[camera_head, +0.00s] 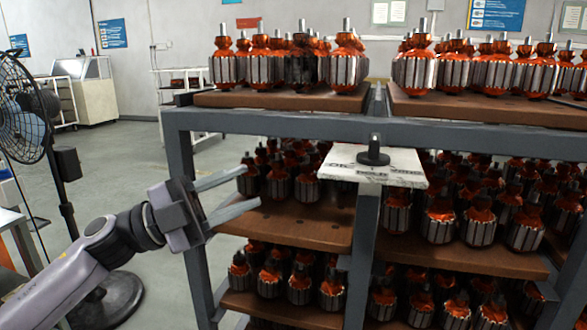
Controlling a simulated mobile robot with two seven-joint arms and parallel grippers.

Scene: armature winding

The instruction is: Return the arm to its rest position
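My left arm comes in from the lower left, and its gripper (240,192) is in front of the left side of the rack. Its two grey fingers are spread apart and point right, with nothing between them. The fingers overlap the rack's left post in the picture; I cannot tell whether they touch it. My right gripper is not in view.
A grey metal rack (270,119) holds several copper-wound armatures (343,62) on brown boards. A marked white board (400,170) with a dark knob (373,151) juts out at its middle. A fan (22,105) stands at the left. Open floor (125,165) lies between.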

